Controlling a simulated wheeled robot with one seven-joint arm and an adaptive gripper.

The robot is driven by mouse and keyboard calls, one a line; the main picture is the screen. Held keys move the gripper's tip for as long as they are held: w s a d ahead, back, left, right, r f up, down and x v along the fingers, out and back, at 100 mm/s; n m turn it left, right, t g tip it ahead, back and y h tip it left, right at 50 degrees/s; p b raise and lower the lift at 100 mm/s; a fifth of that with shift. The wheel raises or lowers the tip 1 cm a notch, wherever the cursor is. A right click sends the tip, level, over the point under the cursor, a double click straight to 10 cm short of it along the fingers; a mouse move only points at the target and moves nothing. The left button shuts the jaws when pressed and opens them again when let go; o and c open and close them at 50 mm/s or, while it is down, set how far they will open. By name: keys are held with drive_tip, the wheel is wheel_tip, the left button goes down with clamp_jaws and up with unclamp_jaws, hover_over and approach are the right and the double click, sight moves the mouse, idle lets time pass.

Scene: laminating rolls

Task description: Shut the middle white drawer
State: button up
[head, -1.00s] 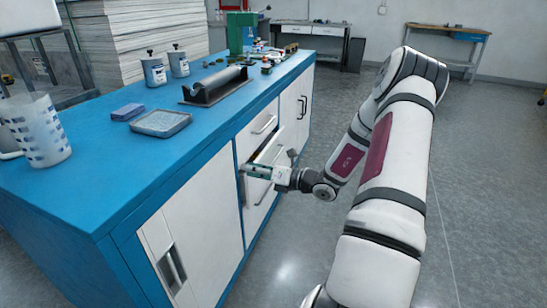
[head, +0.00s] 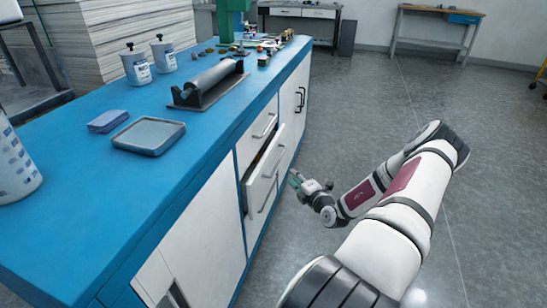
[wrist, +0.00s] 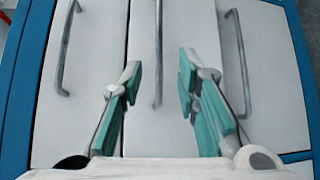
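The middle white drawer (head: 264,186) stands partly pulled out of the blue-framed workbench, with a dark gap above its front. Its grey bar handle (head: 272,181) faces me. My gripper (head: 292,179) is just to the right of the drawer front in the head view, and it looks empty. In the wrist view, my gripper (wrist: 158,82) is open, its two teal fingers apart. The middle drawer front (wrist: 146,125) and its handle (wrist: 158,55) show between and beyond the fingers. Contact with the drawer is not visible.
The upper drawer (head: 252,140) looks shut. The blue benchtop (head: 95,190) carries a roller device (head: 210,82), a grey tray (head: 150,137) and two white canisters (head: 163,57). The grey floor (head: 375,110) to the right of the bench is clear.

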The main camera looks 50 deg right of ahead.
sight(278, 162)
drive_tip(key=b+x, duration=0.3)
drive_tip(key=x, duration=1)
drive_tip(key=shift+w+b, duration=0.3)
drive_tip(key=shift+b, duration=0.1)
clamp_jaws()
